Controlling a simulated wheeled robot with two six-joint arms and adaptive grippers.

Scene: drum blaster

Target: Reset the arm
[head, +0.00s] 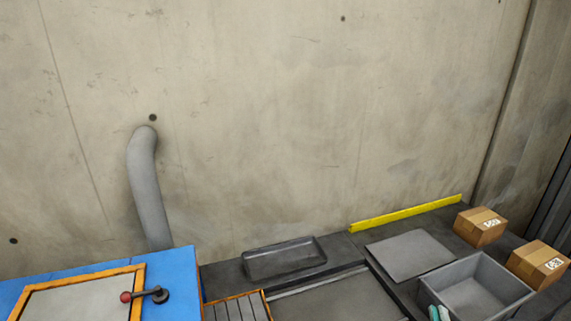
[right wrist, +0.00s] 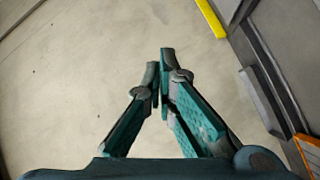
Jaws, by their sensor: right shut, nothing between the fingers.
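My right gripper (right wrist: 160,72) fills the middle of the right wrist view. Its teal and grey fingers meet near their tips, shut with nothing between them. In the head view only the teal tips of my right gripper (head: 438,313) show at the bottom edge, in front of the grey open bin (head: 488,265). Whether they touch the bin cannot be told. The rest of the right arm is out of the picture. My left gripper is in neither view.
A blue machine (head: 180,275) with an orange-framed door and a red-knobbed handle (head: 145,295) stands lower left. Two cardboard boxes (head: 481,227) (head: 538,264) sit at the right. A dark tray (head: 284,258), flat grey plate (head: 411,254) and yellow strip (head: 405,213) lie near the wall.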

